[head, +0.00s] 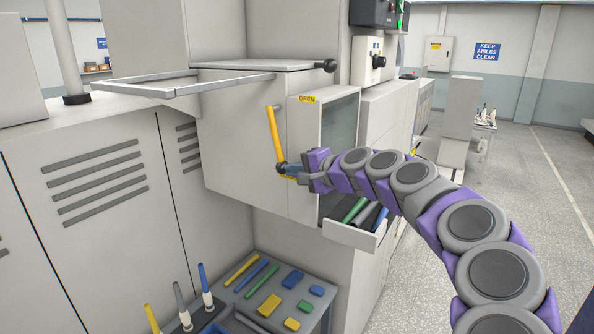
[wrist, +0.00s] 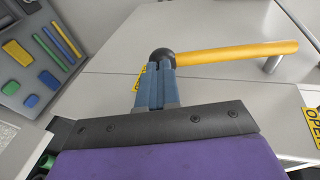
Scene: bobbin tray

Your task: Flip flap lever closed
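The yellow lever (head: 273,133) stands nearly upright on the pale machine housing, left of the yellow OPEN label (head: 307,99). A dark round piece (head: 281,168) is at its lower end. In the wrist view the lever (wrist: 235,52) runs right from this black ball-like piece (wrist: 161,57). My gripper (head: 291,168) is at that lower end. In the wrist view its blue-grey fingers (wrist: 156,82) look together, with their tips against or just in front of the black piece. I cannot tell if they touch it. A second yellow label (wrist: 139,77) is partly hidden behind the fingers.
An open chute (head: 345,236) with green, grey and blue rods lies below my wrist. A grey tray (head: 236,293) with coloured rods and blocks is lower left. A metal frame (head: 170,84) juts out left above. A grey peg (wrist: 272,64) stands near the lever's far end.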

